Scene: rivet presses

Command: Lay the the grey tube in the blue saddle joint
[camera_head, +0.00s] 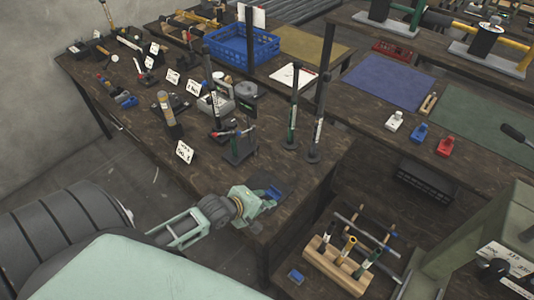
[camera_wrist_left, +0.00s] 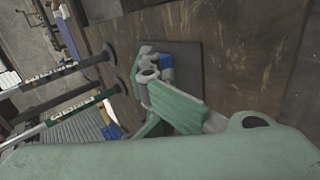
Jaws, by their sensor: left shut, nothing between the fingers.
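My left gripper (camera_head: 262,200) is shut at the near corner of the dark wooden table. In the left wrist view, the pale green fingers (camera_wrist_left: 168,92) lie over a dark square pad (camera_wrist_left: 187,62). My right gripper is not in view.
Two upright dark rods on round bases (camera_head: 292,142) stand beyond the gripper. A small dark stand (camera_head: 240,148) is to their left. White, blue (camera_head: 420,131) and red small parts lie on the right table. A wooden rack (camera_head: 335,268) stands lower down.

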